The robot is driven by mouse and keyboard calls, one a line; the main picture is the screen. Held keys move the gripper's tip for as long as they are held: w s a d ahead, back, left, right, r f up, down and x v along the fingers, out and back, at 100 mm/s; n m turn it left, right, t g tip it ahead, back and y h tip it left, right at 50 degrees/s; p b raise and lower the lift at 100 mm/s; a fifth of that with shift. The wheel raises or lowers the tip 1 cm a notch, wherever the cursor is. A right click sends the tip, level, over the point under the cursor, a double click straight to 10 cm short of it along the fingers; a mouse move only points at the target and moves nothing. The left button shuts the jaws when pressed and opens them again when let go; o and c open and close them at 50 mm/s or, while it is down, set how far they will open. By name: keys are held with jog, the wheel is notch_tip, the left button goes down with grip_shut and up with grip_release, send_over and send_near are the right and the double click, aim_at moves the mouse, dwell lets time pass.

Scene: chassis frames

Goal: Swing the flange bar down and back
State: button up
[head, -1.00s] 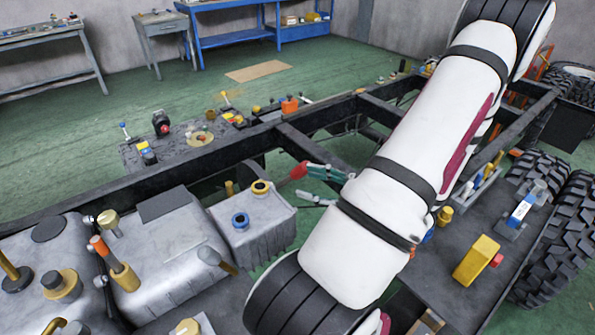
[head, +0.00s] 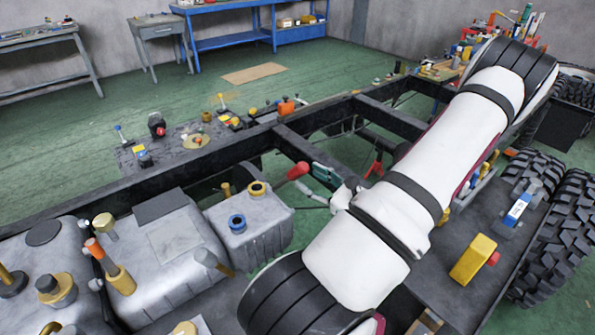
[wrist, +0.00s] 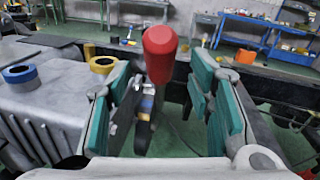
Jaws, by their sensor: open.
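The bar with a red grip (wrist: 160,55), which I take for the flange bar, stands upright between the finger pads in the wrist view. Its dark lower shaft runs down between the fingers. In the head view its red end (head: 298,170) shows just left of my fingertips. My gripper (wrist: 162,100) is open, with one green-padded finger on each side of the bar and visible space to both. In the head view my gripper (head: 314,186) is partly hidden by my white arm. The bar's lower mount is hidden.
A dark chassis rail (head: 210,142) runs beyond the bar. A grey ribbed box (head: 250,222) with blue and yellow rings stands close at left. A grey tank (head: 170,255) lies farther left. A yellow block (head: 474,259) lies on the plate at right, near big tyres (head: 560,235).

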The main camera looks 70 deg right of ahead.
aim_at(298, 170)
jog(key=shift+x, duration=2.7)
jog(key=shift+c, duration=0.6)
grip_shut()
